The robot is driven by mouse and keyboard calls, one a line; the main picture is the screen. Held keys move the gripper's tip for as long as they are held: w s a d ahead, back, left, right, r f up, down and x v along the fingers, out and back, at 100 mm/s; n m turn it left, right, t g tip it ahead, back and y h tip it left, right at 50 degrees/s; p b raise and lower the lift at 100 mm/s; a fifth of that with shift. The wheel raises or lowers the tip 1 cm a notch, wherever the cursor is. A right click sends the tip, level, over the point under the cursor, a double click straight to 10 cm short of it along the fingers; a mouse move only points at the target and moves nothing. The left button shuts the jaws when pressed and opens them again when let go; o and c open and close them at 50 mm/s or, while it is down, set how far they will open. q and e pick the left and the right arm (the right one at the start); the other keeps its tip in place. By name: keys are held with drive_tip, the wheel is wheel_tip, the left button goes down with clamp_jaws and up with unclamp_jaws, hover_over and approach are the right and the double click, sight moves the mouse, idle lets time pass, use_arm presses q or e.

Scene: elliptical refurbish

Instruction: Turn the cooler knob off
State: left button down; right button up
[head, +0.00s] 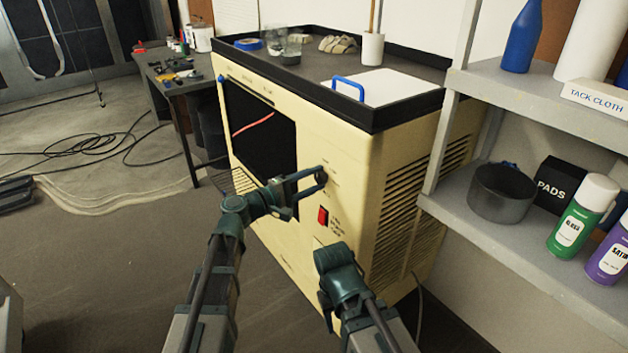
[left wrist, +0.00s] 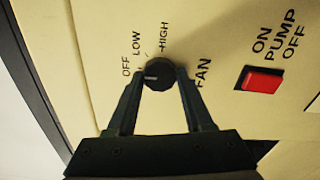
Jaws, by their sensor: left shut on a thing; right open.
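The cooler (head: 345,165) is a cream cabinet with a black front opening. Its round black fan knob (left wrist: 158,74) shows in the left wrist view, with OFF, LOW and HIGH printed around it. The knob's white mark is on its left side, towards the OFF label (left wrist: 126,66). My left gripper (left wrist: 160,76) is shut on the knob, one finger on each side.
A red pump switch (left wrist: 262,81) sits right of the knob; it also shows in the head view (head: 323,216). A grey shelf (head: 480,190) with spray cans and a pot stands at the right. Cables (head: 90,150) lie on the floor at the left.

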idle(0.5)
use_arm(q)
drive_tip(key=shift+c, duration=1.5)
unclamp_jaws()
drive_tip(key=v, duration=1.3)
drive_tip(key=shift+s+a, duration=0.25)
drive_tip(key=shift+a, duration=0.1)
